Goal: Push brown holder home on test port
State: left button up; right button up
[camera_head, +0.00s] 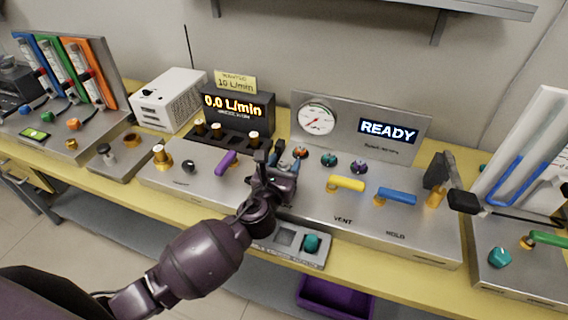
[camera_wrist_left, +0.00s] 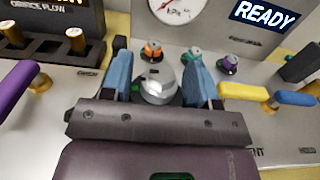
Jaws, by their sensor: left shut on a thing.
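My left gripper (camera_head: 275,158) reaches over the middle of the metal test panel (camera_head: 300,205). In the left wrist view its two blue fingers (camera_wrist_left: 159,80) are closed on a silver, rounded piece (camera_wrist_left: 157,86), which sits between them close to the panel. No brown shows on this piece. I cannot tell whether it is fully seated, and whatever port lies under it is hidden. Behind it stand small fittings with an orange-brown top (camera_head: 300,152), a teal top (camera_head: 329,160) and a purple top (camera_head: 358,167). My right gripper is not in view.
A purple lever (camera_head: 227,162) is left of my gripper. A yellow lever (camera_head: 346,184) and a blue lever (camera_head: 396,195) are to the right. A gauge (camera_head: 317,119) and a READY display (camera_head: 388,131) stand behind.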

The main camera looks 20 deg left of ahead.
pick_arm(q)
jog(key=shift+f, duration=0.15)
jog(key=shift+f, duration=0.25)
jog(key=o, duration=1.3)
jog(key=s, duration=1.1)
jog(key=shift+a, duration=0.2)
jog(key=shift+w, duration=0.1)
